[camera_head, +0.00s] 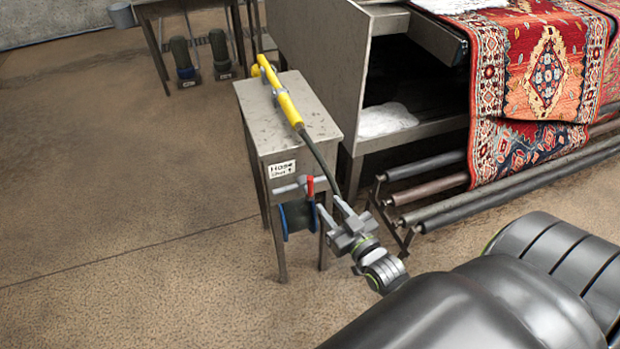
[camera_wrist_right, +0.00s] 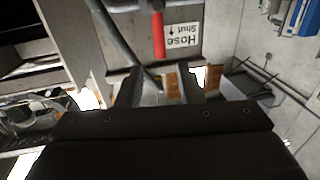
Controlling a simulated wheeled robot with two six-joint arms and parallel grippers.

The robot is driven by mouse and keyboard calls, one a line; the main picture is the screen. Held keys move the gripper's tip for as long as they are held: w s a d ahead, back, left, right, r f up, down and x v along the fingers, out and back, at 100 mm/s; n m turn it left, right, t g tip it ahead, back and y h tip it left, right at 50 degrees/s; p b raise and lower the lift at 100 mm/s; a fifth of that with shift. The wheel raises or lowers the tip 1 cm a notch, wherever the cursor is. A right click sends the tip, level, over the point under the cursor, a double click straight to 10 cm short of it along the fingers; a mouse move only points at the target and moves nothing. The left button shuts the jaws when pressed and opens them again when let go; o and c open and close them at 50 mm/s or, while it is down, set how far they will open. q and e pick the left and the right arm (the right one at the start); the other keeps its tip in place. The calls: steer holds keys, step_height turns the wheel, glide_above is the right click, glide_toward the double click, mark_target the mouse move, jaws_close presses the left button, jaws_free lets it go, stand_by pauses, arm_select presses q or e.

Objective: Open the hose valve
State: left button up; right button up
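The hose valve's red handle (camera_head: 310,187) sticks up from a grey pipe fitting on the front of a small metal stand (camera_head: 320,125). In the right wrist view the red handle (camera_wrist_right: 158,35) and the label (camera_wrist_right: 183,38) show upside down near the top. My right gripper (camera_head: 332,206) is open and empty, just right of and slightly below the handle, apart from it. Its fingers (camera_wrist_right: 170,82) show spread in the wrist view. My left gripper is out of view.
A yellow spray wand (camera_head: 278,92) lies on the stand, with a dark hose (camera_head: 322,160) hanging past my right gripper. A blue-rimmed reel (camera_head: 297,217) sits below the valve. Rollers (camera_head: 440,187) and a red rug (camera_head: 545,75) are on the right.

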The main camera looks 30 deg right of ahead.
mark_target(312, 184)
steer(key=w+p, duration=0.1)
steer(key=w, duration=0.9)
steer(key=shift+d, duration=0.2)
steer(key=shift+c, duration=0.3)
jaws_close()
